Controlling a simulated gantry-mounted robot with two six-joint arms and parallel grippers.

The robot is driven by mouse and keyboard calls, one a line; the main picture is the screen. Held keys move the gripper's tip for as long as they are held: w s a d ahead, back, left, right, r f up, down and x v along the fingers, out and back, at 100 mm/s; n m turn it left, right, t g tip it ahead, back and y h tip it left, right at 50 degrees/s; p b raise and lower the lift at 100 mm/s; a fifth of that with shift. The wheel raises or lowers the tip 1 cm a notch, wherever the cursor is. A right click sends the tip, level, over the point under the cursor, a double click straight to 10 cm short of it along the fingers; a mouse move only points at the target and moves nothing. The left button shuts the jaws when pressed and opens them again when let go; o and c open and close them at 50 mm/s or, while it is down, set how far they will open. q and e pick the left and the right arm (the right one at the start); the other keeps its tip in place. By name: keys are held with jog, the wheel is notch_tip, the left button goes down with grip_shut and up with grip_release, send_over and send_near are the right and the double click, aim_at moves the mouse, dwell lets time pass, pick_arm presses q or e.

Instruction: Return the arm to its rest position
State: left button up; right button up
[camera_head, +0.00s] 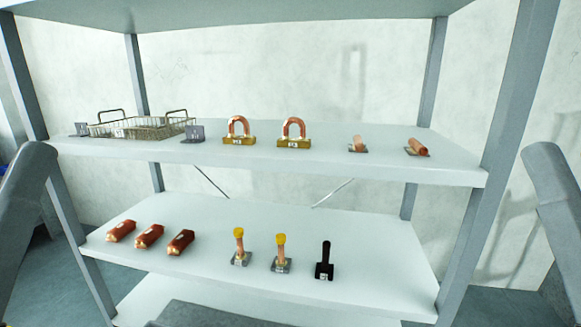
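My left arm (22,200) shows as a grey link at the left edge, in front of the shelf's left post. My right arm (557,190) shows as a grey link at the right edge, beside the right post. Neither gripper is in the picture, so whether they are open or shut is hidden. Both visible arm links are apart from the objects on the shelves.
A grey rack holds an upper shelf (300,165) with a wire basket (140,128), two copper U-shaped pieces and small copper pieces on plates. The lower shelf (370,235) holds three reddish rolls (149,236), two yellow-topped pieces and a black upright piece (325,262).

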notch_tip(320, 180, up, 22)
jog(key=p, duration=1.8)
notch_tip(320, 180, down, 55)
jog(key=b, duration=5.4)
jog(key=shift+r+b, duration=0.15)
jog(key=shift+b, duration=0.15)
